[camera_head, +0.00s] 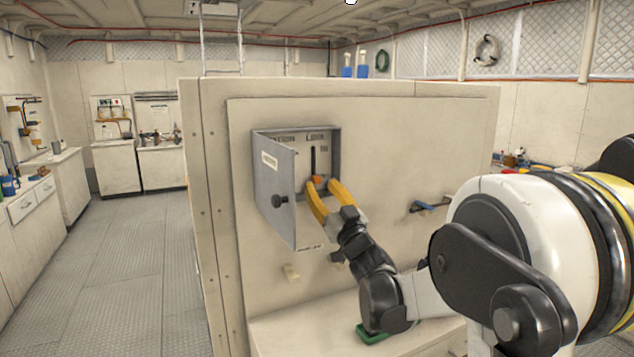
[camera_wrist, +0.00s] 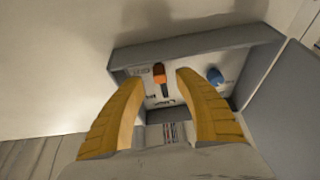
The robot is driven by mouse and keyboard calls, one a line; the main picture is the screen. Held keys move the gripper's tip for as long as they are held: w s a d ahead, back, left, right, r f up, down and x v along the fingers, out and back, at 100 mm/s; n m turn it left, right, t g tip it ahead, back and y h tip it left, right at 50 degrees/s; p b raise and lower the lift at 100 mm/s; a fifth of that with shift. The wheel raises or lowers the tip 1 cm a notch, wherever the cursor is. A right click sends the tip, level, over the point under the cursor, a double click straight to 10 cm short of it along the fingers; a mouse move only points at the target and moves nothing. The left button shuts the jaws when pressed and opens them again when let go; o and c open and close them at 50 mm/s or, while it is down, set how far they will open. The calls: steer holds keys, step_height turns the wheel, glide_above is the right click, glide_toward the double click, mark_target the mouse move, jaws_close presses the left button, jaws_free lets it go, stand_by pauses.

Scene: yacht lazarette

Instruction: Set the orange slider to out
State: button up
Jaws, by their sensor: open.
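An open grey wall box (camera_head: 335,150) holds a light panel with a dark vertical slot. The orange slider (camera_head: 318,180) sits at the lower end of this slot in the head view. In the wrist view, the orange slider (camera_wrist: 159,69) stands at the slot's far end. My gripper (camera_head: 320,183) has its yellow fingers inside the box opening, one on each side of the slider. In the wrist view, my gripper (camera_wrist: 150,77) is open, with gaps between the slider and both fingers. The lettering beside the slot is too small to read surely.
The box's grey door (camera_head: 275,190) is swung open to the left, close to my gripper. A blue knob (camera_wrist: 215,76) is right of the slider in the wrist view. A blue-handled lever (camera_head: 430,207) sticks out of the wall to the right. A ledge (camera_head: 300,325) lies below.

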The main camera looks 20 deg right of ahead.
steer(key=v, duration=0.8)
steer(key=shift+s+f, duration=0.15)
steer(key=shift+s, duration=0.2)
steer(key=s+a+f+g, duration=0.7)
steer(key=s+f, duration=0.3)
steer(key=s, duration=0.3)
steer(key=s+a+f+g, duration=0.8)
steer(key=s+a+f, duration=0.1)
steer(key=s, duration=0.4)
steer(key=shift+s+f, duration=0.35)
steer(key=shift+a, duration=0.1)
stand_by(0.6)
